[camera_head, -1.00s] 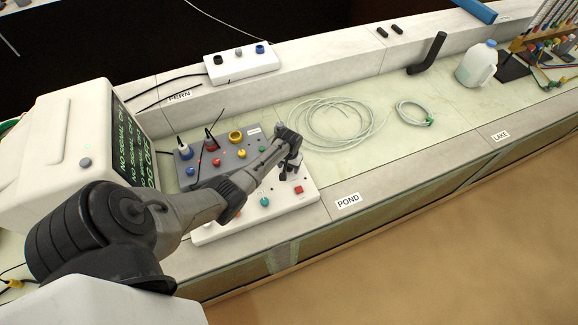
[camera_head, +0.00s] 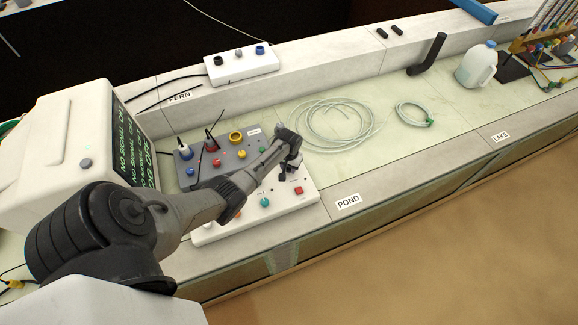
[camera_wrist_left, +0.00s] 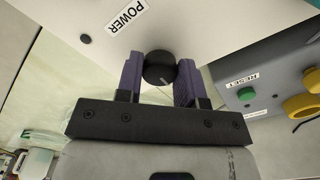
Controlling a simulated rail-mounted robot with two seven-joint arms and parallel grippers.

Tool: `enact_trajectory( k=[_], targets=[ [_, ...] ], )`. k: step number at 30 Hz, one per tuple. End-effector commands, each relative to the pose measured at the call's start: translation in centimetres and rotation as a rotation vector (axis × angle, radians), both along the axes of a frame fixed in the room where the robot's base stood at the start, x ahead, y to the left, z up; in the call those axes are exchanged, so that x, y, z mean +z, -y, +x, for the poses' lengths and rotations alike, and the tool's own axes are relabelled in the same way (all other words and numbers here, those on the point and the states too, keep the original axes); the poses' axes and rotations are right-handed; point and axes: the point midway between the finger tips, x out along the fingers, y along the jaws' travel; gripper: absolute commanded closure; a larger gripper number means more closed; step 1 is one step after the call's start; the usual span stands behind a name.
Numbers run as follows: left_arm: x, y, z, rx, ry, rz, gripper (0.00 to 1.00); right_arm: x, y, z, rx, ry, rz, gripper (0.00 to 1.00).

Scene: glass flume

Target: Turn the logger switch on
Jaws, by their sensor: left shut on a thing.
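The logger switch is a round black knob (camera_wrist_left: 159,68) with a pale pointer line, beside a POWER label (camera_wrist_left: 127,26) on a white panel in the left wrist view. My left gripper (camera_wrist_left: 160,78) is shut on the knob, one purple-grey finger on each side. In the head view my left gripper (camera_head: 288,168) is at the right end of the white panel (camera_head: 309,196), and it hides the knob there. My right gripper is in neither view.
A grey panel (camera_head: 220,162) with coloured knobs and sockets lies behind the white panel. A monitor (camera_head: 80,150) reading NO SIGNAL stands at the left. A coiled hose (camera_head: 335,122) lies to the right. A white jug (camera_head: 476,66) stands farther right.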

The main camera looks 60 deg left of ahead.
Motion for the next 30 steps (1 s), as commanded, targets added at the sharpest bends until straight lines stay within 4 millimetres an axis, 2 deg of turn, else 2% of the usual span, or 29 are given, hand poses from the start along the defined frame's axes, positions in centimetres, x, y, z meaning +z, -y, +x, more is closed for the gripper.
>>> enact_trajectory(
  k=[8,18,30],
  targets=[
    [0.2,-0.1,-0.1,-0.166,-0.004,0.001,0.89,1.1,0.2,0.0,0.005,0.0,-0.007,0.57],
    [0.1,-0.2,-0.1,-0.488,-0.003,0.001,0.89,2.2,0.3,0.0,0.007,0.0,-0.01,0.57],
    [0.0,-0.2,0.0,-0.868,-0.001,0.002,0.89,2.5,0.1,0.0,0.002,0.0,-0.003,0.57]
  ],
)
